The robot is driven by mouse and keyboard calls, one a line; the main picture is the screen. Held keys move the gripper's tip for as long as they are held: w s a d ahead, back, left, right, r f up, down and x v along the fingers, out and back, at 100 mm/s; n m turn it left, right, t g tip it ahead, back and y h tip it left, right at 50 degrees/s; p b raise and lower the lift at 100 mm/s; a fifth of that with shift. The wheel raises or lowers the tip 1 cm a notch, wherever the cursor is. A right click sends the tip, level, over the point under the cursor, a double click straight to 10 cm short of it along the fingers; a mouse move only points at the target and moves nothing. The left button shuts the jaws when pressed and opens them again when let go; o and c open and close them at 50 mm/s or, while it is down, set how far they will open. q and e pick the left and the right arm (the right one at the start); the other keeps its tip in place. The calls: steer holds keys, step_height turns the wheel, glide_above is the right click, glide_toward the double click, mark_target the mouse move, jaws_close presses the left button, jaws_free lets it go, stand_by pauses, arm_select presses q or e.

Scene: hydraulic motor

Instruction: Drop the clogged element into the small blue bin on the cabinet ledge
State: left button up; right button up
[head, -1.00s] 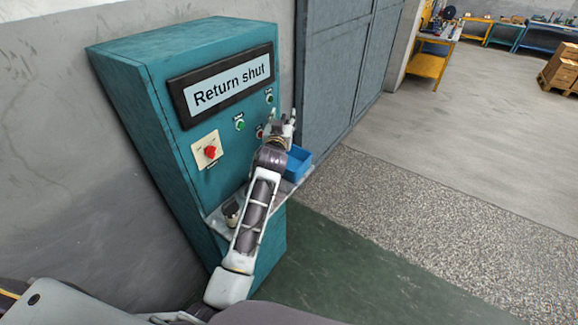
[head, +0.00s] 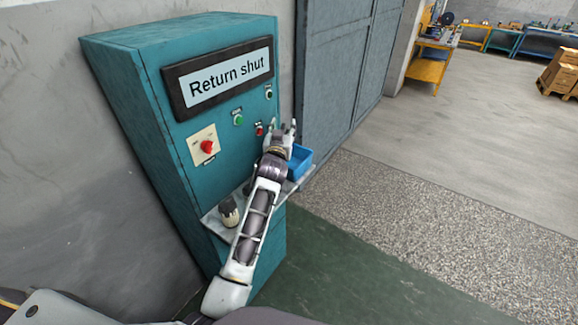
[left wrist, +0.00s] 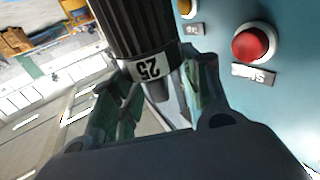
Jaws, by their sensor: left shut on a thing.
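My left gripper (head: 282,130) is in front of the teal cabinet, just behind and above the small blue bin (head: 301,162) in the picture. In the left wrist view the gripper (left wrist: 163,98) is shut on a dark ribbed cylinder, the element (left wrist: 137,30), with a pale band marked "25". In the head view the held element is hidden or too small to make out. The bin stands at the right end of the cabinet ledge (head: 213,222), partly covered by my wrist. My right gripper is in neither view.
A red button (left wrist: 252,43) is close beside the gripper. A dark-topped, cream canister (head: 229,212) stands on the ledge, left of my forearm.

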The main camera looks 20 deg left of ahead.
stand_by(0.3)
arm_select(q)
steer(key=o, duration=1.5)
steer(key=shift+r, duration=4.95)
steer(key=shift+d, duration=0.1)
